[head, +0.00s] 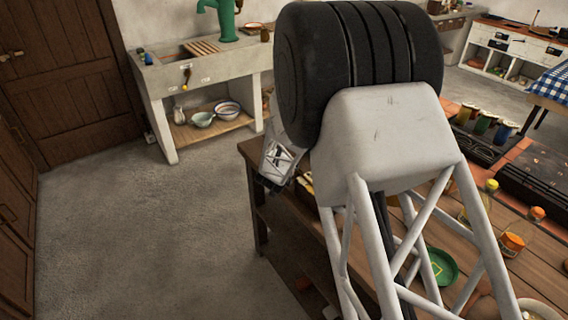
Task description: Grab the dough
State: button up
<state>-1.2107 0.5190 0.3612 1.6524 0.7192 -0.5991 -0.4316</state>
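I cannot make out the dough for certain in the head view. My arm's large links cover the middle of the view and hide much of the table. The far end of my arm with my gripper (272,184) shows beyond the dark joint, by the table's left end. It is small and partly hidden, so I cannot tell whether it is open or shut.
The wooden table (540,263) holds a green plate (442,266), bottles with orange and yellow tops (515,238) and a dark stove top (540,180). A stone sink counter (170,75) with bowls below stands at the back. The floor (150,240) at left is clear.

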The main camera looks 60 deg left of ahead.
dwell(0.4)
jog(key=c, duration=0.8)
jog(key=shift+r, duration=0.1)
jog(key=shift+r, duration=4.95)
